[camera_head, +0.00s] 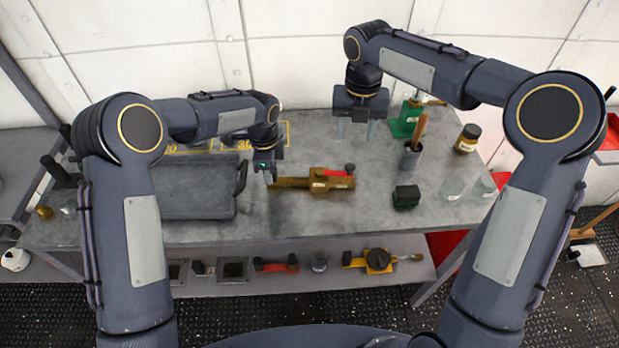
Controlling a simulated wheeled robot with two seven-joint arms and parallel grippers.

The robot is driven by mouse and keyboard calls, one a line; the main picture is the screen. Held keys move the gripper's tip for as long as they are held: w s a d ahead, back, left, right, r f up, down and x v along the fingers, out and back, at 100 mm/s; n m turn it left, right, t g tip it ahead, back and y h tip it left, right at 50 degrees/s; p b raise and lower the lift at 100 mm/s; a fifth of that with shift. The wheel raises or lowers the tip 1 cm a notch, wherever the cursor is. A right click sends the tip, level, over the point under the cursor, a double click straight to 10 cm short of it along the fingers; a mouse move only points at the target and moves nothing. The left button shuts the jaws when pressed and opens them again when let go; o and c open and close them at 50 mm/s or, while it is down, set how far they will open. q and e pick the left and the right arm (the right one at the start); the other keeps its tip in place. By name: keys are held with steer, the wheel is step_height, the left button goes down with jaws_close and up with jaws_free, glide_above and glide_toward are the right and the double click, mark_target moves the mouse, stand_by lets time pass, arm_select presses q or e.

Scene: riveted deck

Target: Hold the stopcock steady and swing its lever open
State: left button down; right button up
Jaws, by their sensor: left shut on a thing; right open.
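The stopcock (318,187) is a brass-coloured body lying lengthwise from left to right on the grey workbench (290,222). Its red lever (338,173) lies along the top at its right part, with a dark-red knob at the right end. My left gripper (269,178) points down at the left end of the stopcock and is shut on it; the exact contact is small in view. My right gripper (354,130) is open and empty, above and behind the lever, pointing down and apart from it.
A dark grey tray (198,207) with a handle lies left of the stopcock. To the right stand a cup (410,158) with a wooden handle in it, a dark green block (406,197), a green item (408,120), a dark jar (467,138) and two clear glasses (453,188). The bench front is clear.

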step_height(320, 180, up, 6)
stand_by(0.5)
steer(key=shift+r, duration=0.1)
arm_select(q)
steer(key=c, duration=1)
jaws_free()
steer(key=shift+c, duration=0.2)
